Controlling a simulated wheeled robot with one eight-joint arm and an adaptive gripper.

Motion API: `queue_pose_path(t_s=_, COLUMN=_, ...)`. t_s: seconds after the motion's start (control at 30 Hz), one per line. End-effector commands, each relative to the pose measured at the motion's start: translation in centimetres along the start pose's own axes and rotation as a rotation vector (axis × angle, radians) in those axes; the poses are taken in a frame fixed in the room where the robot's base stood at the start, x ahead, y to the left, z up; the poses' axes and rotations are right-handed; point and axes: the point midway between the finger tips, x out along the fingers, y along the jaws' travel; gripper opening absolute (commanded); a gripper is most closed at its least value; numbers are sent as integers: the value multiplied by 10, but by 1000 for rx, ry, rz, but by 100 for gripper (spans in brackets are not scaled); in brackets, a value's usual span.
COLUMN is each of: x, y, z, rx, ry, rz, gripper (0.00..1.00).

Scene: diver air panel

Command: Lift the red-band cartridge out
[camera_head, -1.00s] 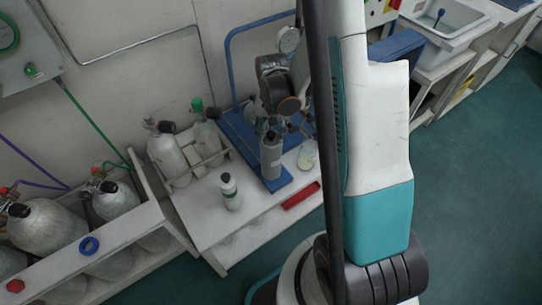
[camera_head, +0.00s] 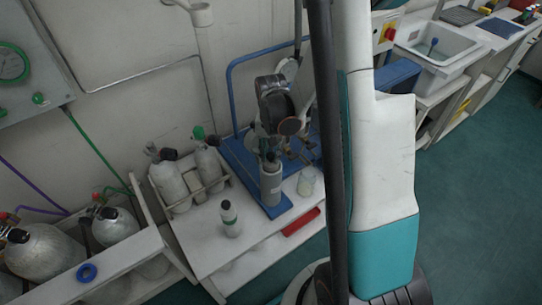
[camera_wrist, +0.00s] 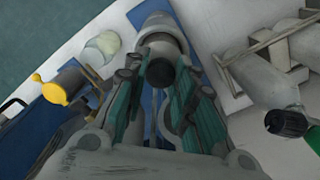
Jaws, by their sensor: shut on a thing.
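An upright grey cylinder (camera_head: 271,188) stands on a blue base (camera_head: 285,212) on the white bench; it also shows in the wrist view (camera_wrist: 158,24). A dark-capped cartridge (camera_wrist: 160,72) is at the cylinder's open end, between my fingers. No red band shows on it, and how far it sits inside cannot be told. My gripper (camera_wrist: 158,80) is shut on this cartridge; in the head view the gripper (camera_head: 270,156) is above the cylinder, partly hidden by my arm.
A white bottle with a green band (camera_head: 230,219) stands left of the blue base. A glass beaker (camera_head: 306,182) stands at right, near a red tray (camera_head: 301,222). Grey gas bottles (camera_head: 172,184) stand in a rack behind. A blue rail (camera_head: 232,95) rises behind the cylinder.

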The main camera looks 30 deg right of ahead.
Motion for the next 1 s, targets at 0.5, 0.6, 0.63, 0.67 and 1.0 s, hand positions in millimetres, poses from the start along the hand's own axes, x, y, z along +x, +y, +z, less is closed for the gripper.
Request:
queue_pose_path(t_s=0.5, x=-96, y=0, z=0, rx=0, ry=0, rz=0, gripper=0)
queue_pose_path(t_s=0.6, x=-114, y=0, z=0, rx=0, ry=0, rz=0, gripper=0)
queue_pose_path(t_s=0.63, x=-119, y=0, z=0, rx=0, ry=0, rz=0, gripper=0)
queue_pose_path(t_s=0.67, x=-125, y=0, z=0, rx=0, ry=0, rz=0, gripper=0)
queue_pose_path(t_s=1.0, x=-192, y=0, z=0, rx=0, ry=0, rz=0, gripper=0)
